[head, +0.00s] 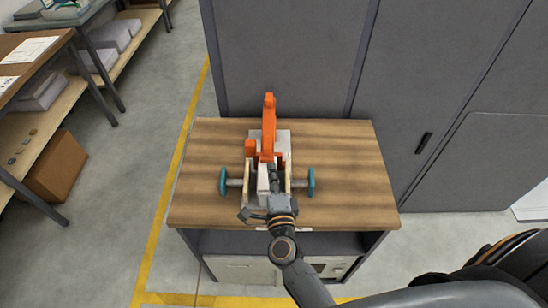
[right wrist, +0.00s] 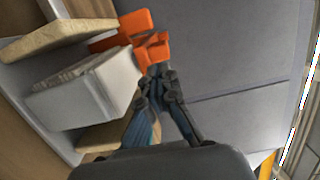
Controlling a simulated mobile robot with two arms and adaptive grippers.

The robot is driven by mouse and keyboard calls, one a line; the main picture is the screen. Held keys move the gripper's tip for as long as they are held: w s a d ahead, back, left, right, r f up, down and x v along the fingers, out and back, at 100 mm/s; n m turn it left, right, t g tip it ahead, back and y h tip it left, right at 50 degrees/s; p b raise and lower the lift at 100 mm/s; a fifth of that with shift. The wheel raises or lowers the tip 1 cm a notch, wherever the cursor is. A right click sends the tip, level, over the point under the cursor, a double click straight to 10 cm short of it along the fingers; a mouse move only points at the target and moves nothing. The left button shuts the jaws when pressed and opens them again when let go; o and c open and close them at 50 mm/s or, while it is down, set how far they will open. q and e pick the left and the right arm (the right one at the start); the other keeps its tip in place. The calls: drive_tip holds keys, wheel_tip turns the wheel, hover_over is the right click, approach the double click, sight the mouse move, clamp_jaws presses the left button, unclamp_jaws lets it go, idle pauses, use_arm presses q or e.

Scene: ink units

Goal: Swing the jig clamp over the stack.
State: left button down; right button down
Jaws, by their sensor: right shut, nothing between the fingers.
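The jig stands on a wooden worktop (head: 340,160), with a pale block stack (head: 283,142) between beige plates and a teal knob on each side (head: 223,181) (head: 311,182). Its orange clamp (head: 269,110) stands up at the back of the jig. In the right wrist view the orange clamp (right wrist: 132,22) is just beyond the fingertips, beside the pale block (right wrist: 85,92). My right gripper (head: 272,169) is over the jig, shut and empty. Its fingertips (right wrist: 155,72) are at or very close to the orange part; I cannot tell whether they touch. My left gripper is not in view.
Tall grey cabinets (head: 290,55) stand directly behind the worktop. Shelving with boxes (head: 57,165) is at the left, past a yellow floor line (head: 172,170). The worktop is clear on both sides of the jig.

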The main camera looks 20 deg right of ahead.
drive_tip(key=s, duration=0.7)
drive_tip(key=shift+h, duration=0.3)
drive_tip(key=shift+s+r, duration=0.1)
drive_tip(key=shift+r, duration=0.05)
drive_tip(key=shift+d, duration=0.1)
